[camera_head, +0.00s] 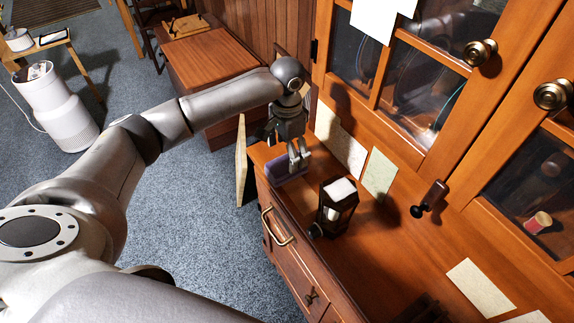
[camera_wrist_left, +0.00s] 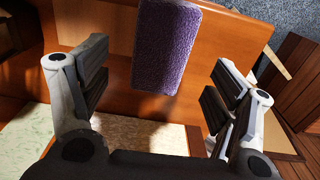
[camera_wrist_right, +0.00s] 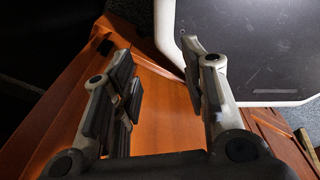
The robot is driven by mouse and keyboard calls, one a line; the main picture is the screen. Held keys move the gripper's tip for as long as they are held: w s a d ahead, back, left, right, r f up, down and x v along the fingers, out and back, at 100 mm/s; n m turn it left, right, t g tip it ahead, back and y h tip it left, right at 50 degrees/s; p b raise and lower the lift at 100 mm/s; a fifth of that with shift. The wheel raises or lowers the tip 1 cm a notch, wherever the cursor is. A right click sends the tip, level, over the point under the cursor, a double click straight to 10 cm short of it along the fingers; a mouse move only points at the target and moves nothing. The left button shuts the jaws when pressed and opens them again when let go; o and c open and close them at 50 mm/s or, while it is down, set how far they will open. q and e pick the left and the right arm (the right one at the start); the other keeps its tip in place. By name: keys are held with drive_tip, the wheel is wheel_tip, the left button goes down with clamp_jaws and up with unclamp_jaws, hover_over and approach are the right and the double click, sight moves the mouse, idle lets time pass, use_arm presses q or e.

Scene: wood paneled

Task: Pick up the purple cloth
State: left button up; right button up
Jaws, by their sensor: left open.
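The purple cloth (camera_head: 288,168) lies folded on the left end of the wooden cabinet top, close to its edge. In the left wrist view the cloth (camera_wrist_left: 167,45) is a textured purple rectangle between and beyond the fingers. My left gripper (camera_head: 299,158) is above and beside the cloth, open, with its fingers apart; in its wrist view the gripper (camera_wrist_left: 158,92) holds nothing. Whether a fingertip touches the cloth cannot be told. My right gripper (camera_wrist_right: 165,85) shows only in its own wrist view, open and empty in front of an orange wooden surface.
A dark lantern-like holder (camera_head: 338,202) with a white top stands on the cabinet top (camera_head: 370,245), right of the cloth. Paper sheets (camera_head: 379,174) lie near the glass-door cupboard. A dark-handled stamp (camera_head: 429,199) stands farther right. A wooden board (camera_head: 241,160) stands beside the cabinet.

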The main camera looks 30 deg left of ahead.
sight(286, 162)
use_arm(q)
drive_tip(key=shift+f, duration=0.75)
wheel_tip(286, 162, down, 4)
drive_tip(key=shift+s+a+r+p, duration=0.1)
drive_tip(key=shift+r+p, duration=0.1)
drive_tip(key=shift+p, duration=0.2)
drive_tip(key=shift+f, duration=0.45)
drive_tip(key=c, duration=1.1)
drive_tip(key=shift+r, duration=0.25)
wheel_tip(286, 162, up, 10)
drive_tip(key=shift+f+b, duration=0.2)
drive_tip(key=shift+b, duration=0.1)
use_arm(e)
drive_tip(key=shift+w+r, duration=0.15)
drive_tip(key=shift+w, duration=0.55)
